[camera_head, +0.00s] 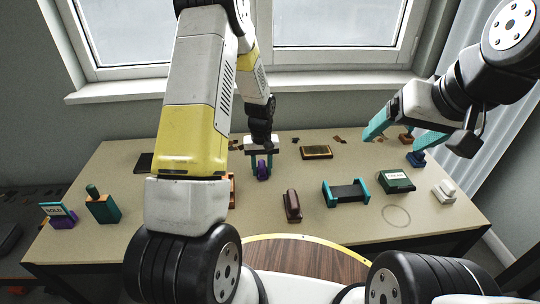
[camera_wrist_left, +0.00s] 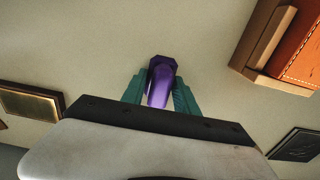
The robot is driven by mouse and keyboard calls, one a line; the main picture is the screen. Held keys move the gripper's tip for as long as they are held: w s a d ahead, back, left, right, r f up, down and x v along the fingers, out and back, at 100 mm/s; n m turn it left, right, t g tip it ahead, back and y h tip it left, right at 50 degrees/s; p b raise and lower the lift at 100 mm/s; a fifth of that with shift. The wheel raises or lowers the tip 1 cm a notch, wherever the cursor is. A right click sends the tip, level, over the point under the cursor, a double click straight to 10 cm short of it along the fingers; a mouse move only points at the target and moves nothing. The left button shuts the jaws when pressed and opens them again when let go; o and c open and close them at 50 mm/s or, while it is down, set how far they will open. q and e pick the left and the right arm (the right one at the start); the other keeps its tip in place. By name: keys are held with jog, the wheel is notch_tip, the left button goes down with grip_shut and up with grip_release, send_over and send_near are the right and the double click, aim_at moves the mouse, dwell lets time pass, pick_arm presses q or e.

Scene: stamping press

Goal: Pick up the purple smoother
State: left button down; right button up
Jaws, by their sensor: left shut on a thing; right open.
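The purple smoother (camera_head: 262,171) is near the middle of the table in the head view, partly hidden by my left gripper. My left gripper (camera_head: 261,163) points down and is shut on it. In the left wrist view the smoother (camera_wrist_left: 161,82) sits between the teal fingers of the left gripper (camera_wrist_left: 161,92). I cannot tell whether the smoother touches the table. My right gripper (camera_head: 408,142) is open and empty above the right part of the table.
A brown roller-like tool (camera_head: 292,206), a teal stand (camera_head: 346,193), a green stamp box (camera_head: 396,181) and a white item (camera_head: 444,191) stand on the right. A gold-edged pad (camera_head: 316,152) lies behind. Teal and purple items (camera_head: 103,208) stand at the left.

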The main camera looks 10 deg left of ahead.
aim_at(262, 163)
pick_arm(q)
notch_tip(262, 163, up, 10)
dwell(0.6)
